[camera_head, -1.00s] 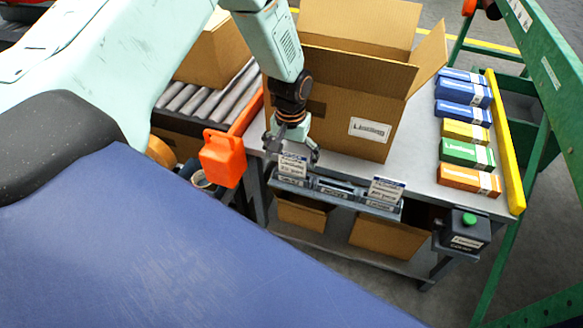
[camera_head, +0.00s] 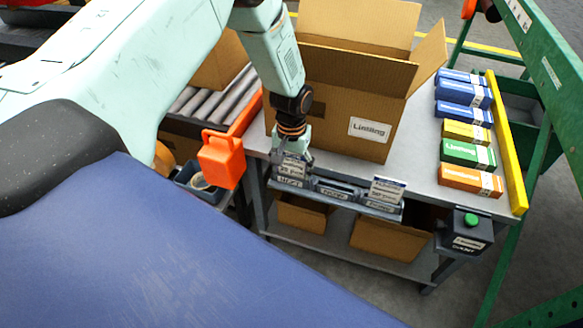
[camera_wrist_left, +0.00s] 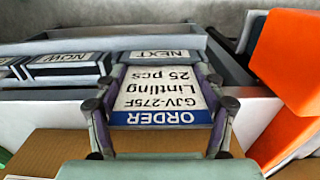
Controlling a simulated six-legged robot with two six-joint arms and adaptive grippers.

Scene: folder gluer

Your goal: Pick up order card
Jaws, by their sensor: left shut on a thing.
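The order card (camera_head: 291,169) is white with a blue top band and stands at the left slot of the grey card rack (camera_head: 334,191). My left gripper (camera_head: 293,163) is shut on it from above. In the left wrist view the card (camera_wrist_left: 160,92) shows upside down, with "ORDER", "GJV-275F" and "25 pcs", between the two fingers of my left gripper (camera_wrist_left: 163,112). Its lower edge is at the slot label; I cannot tell whether it is still seated. A second card (camera_head: 386,191) stands at the rack's right end. My right gripper is not in view.
An open cardboard box (camera_head: 335,125) stands on the table (camera_head: 415,175) behind the rack. Several coloured cartons (camera_head: 467,152) line the right side. A green-button box (camera_head: 466,235) sits at the front right corner.

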